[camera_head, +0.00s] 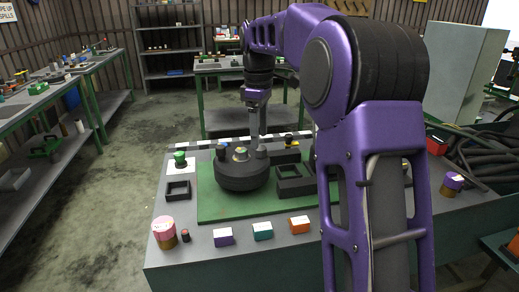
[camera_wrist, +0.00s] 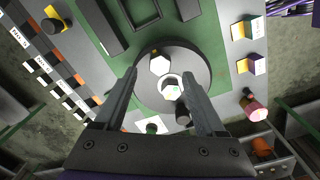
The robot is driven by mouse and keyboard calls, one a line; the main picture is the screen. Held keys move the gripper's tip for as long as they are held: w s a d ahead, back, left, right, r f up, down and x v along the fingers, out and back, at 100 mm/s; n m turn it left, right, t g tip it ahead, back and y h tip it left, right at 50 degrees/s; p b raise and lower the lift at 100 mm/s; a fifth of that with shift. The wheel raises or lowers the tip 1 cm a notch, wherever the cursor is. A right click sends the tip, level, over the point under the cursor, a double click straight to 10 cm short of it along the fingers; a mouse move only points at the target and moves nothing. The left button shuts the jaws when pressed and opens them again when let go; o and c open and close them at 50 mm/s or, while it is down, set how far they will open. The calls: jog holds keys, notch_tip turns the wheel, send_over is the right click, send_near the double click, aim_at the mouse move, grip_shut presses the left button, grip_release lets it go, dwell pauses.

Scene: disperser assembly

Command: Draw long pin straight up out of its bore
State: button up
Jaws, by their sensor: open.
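A dark round housing (camera_head: 243,178) stands on the green mat, with several short parts on its top. In the wrist view the housing (camera_wrist: 205,72) lies below my gripper, with a white hexagonal part (camera_wrist: 160,65), a pale round part in a ring (camera_wrist: 172,91) and a dark upright cylinder (camera_wrist: 182,112). I cannot tell for sure which of these is the long pin. My gripper (camera_wrist: 160,74) is open, its fingers apart on either side of the housing's middle, holding nothing. In the head view my gripper (camera_head: 254,141) points down behind the housing's top.
Black open trays (camera_head: 294,180) stand right of the housing on the green mat (camera_head: 225,208). A small black tray (camera_head: 178,190) and a green-topped part (camera_head: 180,159) are at the left. Purple, teal and orange blocks (camera_head: 263,231) line the front, with a pink-topped jar (camera_head: 164,233).

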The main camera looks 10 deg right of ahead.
aim_at(260, 148)
jog(key=shift+f+b, duration=0.3)
jog(key=shift+f, duration=1.5)
grip_shut()
jog(key=shift+r, duration=0.15)
notch_tip(260, 148, up, 10)
jog(key=p, duration=1)
